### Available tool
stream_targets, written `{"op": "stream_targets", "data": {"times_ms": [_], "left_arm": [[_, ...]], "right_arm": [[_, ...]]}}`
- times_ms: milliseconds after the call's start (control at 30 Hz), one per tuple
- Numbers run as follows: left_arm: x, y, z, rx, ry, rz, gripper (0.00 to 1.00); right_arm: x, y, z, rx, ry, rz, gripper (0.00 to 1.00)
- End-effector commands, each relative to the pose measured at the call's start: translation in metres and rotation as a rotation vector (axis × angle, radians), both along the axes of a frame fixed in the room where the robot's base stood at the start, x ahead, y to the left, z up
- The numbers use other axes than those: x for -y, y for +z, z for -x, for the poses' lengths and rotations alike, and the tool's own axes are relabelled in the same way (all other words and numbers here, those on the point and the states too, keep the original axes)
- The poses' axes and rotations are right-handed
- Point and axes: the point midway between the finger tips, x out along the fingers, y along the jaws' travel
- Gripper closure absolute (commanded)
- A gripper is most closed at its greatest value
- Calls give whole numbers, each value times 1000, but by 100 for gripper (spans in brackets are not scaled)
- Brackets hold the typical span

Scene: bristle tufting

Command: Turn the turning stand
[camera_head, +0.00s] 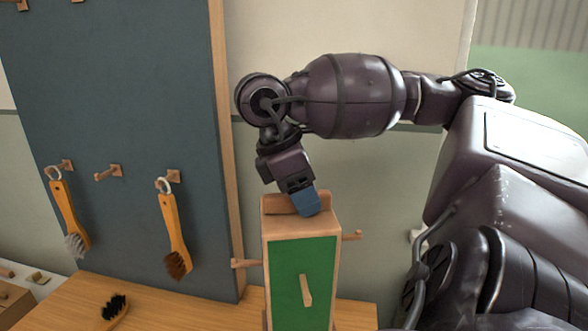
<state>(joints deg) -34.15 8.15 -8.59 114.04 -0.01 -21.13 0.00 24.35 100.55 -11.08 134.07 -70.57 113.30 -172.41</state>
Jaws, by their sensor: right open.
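The turning stand (302,265) is an upright wooden block with a green front face, standing on the wooden table in the lower middle. A peg sticks out of its green face, and one more peg shows on each side. A raised wooden piece (283,203) is on its top. My right gripper (306,203) reaches down from above, with its blue fingertip at the top of the stand beside the raised piece. It is open; whether it touches the stand cannot be told. The far fingertip is hidden. My left gripper is out of view.
A dark pegboard (130,120) stands behind on the left. Two orange-handled brushes, one pale-bristled (67,215) and one brown-bristled (172,235), hang there beside an empty peg (108,172). A black-bristled brush (114,309) lies on the table (200,300) at front left.

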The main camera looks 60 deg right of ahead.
Motion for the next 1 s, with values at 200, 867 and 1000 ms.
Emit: {"op": "stream_targets", "data": {"times_ms": [200,867,1000], "left_arm": [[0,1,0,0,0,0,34],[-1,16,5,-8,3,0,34],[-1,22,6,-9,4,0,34]], "right_arm": [[-2,9,-3,2,0,-1,51],[-12,46,-14,3,1,-1,51],[-14,55,-16,3,1,-1,51]]}}
